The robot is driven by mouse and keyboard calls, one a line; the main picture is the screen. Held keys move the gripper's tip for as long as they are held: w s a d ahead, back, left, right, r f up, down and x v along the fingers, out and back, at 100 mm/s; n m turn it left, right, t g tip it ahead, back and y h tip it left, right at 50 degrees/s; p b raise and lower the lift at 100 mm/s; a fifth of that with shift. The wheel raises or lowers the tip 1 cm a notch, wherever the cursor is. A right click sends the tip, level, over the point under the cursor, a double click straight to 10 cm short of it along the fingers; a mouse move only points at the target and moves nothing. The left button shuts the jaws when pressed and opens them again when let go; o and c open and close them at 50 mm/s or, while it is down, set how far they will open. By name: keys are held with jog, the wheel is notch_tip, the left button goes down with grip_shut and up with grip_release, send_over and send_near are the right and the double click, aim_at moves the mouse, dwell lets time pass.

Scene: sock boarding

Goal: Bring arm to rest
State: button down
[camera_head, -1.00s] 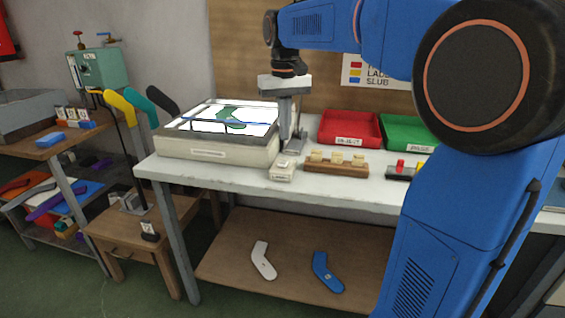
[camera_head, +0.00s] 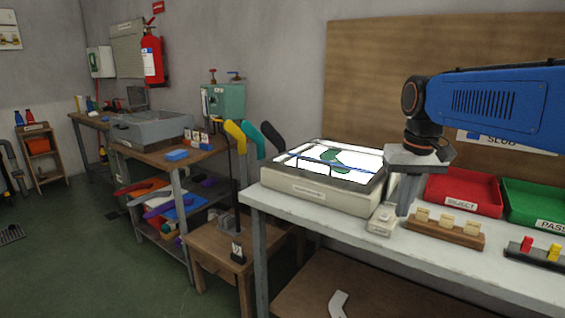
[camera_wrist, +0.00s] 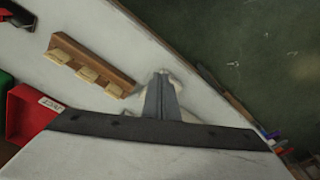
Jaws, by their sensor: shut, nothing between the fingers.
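My gripper (camera_head: 404,208) points down over the bench, just right of the light box (camera_head: 318,196), with its fingers together and nothing between them. In the wrist view the closed fingers (camera_wrist: 162,88) show over the white bench top, with a small pale device partly hidden behind them. That small pale device (camera_head: 381,220) sits beside the gripper in the head view. My blue arm reaches in from the right. A green sock shape (camera_head: 325,160) lies on the lit panel; whether the fingers touch the bench is unclear.
A wooden block with several pale pieces (camera_head: 445,229), a red tray (camera_head: 466,192) and a green tray (camera_head: 535,208) stand right of the gripper. Yellow, teal and black boards (camera_head: 236,137) rise left of the light box. Open floor (camera_head: 90,250) lies at left.

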jog(key=s+f+t, duration=0.3)
jog(key=s+f, duration=1.2)
jog(key=s, duration=0.4)
jog(key=shift+s+f+n, duration=0.25)
jog(key=shift+s+n, duration=0.15)
jog(key=shift+a, duration=0.1)
